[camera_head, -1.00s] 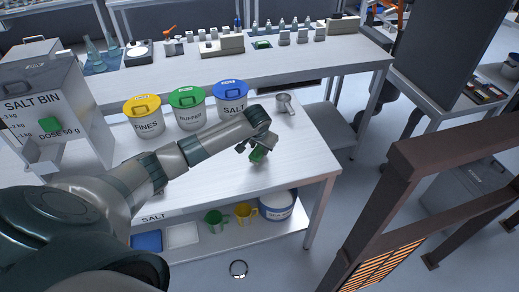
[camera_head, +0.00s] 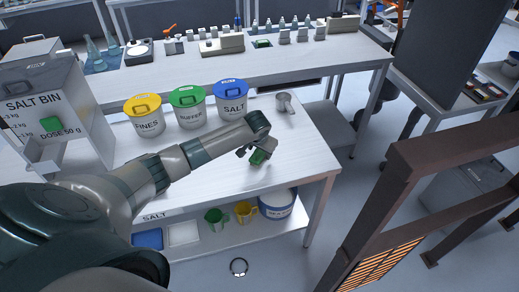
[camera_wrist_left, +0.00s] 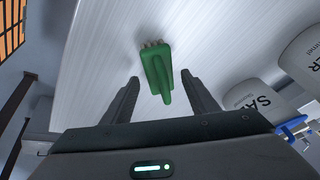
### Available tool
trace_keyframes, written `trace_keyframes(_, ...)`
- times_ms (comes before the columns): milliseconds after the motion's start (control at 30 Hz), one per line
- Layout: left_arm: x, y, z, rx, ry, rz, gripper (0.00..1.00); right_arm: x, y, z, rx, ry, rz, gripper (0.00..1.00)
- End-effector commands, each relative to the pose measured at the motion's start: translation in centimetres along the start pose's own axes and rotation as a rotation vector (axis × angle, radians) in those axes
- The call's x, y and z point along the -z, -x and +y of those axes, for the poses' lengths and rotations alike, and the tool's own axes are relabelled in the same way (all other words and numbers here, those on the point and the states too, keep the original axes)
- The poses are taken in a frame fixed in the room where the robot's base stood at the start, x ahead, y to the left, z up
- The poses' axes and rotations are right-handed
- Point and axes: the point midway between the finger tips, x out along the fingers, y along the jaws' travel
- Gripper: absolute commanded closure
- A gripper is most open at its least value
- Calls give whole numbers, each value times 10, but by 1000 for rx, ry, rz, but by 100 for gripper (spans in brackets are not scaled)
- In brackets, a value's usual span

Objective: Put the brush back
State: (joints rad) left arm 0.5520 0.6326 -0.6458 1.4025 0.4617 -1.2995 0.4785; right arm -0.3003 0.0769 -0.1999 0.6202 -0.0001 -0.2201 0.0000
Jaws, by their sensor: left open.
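The green brush (camera_head: 258,157) is on the white table near its right end, partly hidden by my left gripper in the head view. In the left wrist view the brush (camera_wrist_left: 157,72) shows its green back and handle, with pale bristles at the far end. My left gripper (camera_head: 252,154) is over the brush. Its two fingers (camera_wrist_left: 158,90) are open, one on each side of the handle's near end, with gaps to both. My right gripper is in neither view.
Yellow (camera_head: 144,115), green (camera_head: 189,107) and blue-lidded (camera_head: 232,98) tubs stand along the table's back. A metal scoop (camera_head: 285,103) lies right of them. The salt bin (camera_head: 50,110) stands at the left. The table between the brush and the right edge is clear.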

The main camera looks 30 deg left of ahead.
Motion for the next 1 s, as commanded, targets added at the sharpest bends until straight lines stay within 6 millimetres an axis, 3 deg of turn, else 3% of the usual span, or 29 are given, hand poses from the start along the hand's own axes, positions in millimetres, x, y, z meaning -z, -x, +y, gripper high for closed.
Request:
trace_keyframes(367, 2, 20, 0, -1, -1, 2, 46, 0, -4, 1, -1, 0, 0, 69)
trace_keyframes(1000, 2, 115, 0, -1, 0, 2, 46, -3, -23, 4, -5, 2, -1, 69)
